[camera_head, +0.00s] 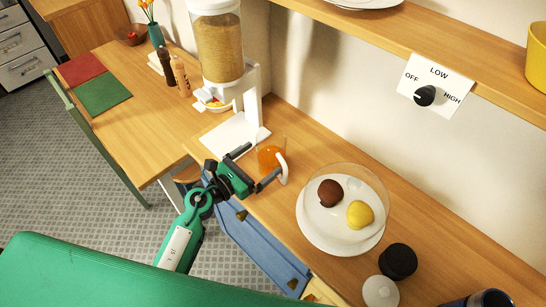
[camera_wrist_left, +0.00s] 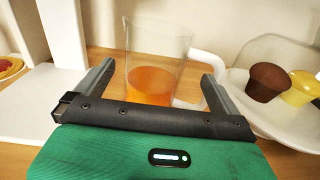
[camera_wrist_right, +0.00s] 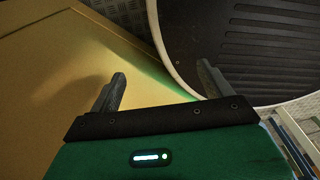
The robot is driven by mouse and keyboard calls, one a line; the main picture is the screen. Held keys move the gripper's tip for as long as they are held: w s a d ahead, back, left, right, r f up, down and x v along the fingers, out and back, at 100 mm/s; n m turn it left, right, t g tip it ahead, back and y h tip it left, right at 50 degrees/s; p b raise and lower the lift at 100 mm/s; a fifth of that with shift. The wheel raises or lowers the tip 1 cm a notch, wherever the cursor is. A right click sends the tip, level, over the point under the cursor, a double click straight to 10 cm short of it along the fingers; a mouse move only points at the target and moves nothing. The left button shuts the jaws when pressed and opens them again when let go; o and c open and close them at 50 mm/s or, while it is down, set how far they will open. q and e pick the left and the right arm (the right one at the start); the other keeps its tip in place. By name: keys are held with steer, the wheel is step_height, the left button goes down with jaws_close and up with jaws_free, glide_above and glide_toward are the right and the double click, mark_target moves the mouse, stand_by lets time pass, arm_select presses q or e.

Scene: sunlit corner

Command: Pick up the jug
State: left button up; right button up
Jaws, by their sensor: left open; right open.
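The jug (camera_head: 270,158) is clear, with orange liquid in its lower part and a white handle on its right side. It stands upright on the wooden counter beside the dispenser's white base. My left gripper (camera_head: 256,167) is open in front of the jug. In the left wrist view the jug (camera_wrist_left: 154,72) shows between and beyond the two fingers of the gripper (camera_wrist_left: 160,82), with the handle behind the right finger. I cannot tell whether the fingers touch it. My right gripper (camera_wrist_right: 160,82) is open and empty, away from the counter.
A grain dispenser (camera_head: 219,45) stands left of the jug. A plate (camera_head: 322,244) with a brown and a yellow muffin under a clear dome is to the right. Black (camera_head: 397,262) and white (camera_head: 380,291) round items stand nearer. A shelf (camera_head: 400,35) runs above.

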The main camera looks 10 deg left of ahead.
mark_target(281, 141)
arm_select(q)
steer(key=p+x, duration=0.1)
steer(key=x, duration=0.1)
steer(key=p+x, duration=0.1)
steer(key=x, duration=0.2)
steer(key=shift+w+a, duration=0.1)
steer(key=shift+w, duration=0.4)
steer(key=c, duration=1.3)
steer(key=shift+c, duration=0.9)
steer(key=shift+r, duration=0.15)
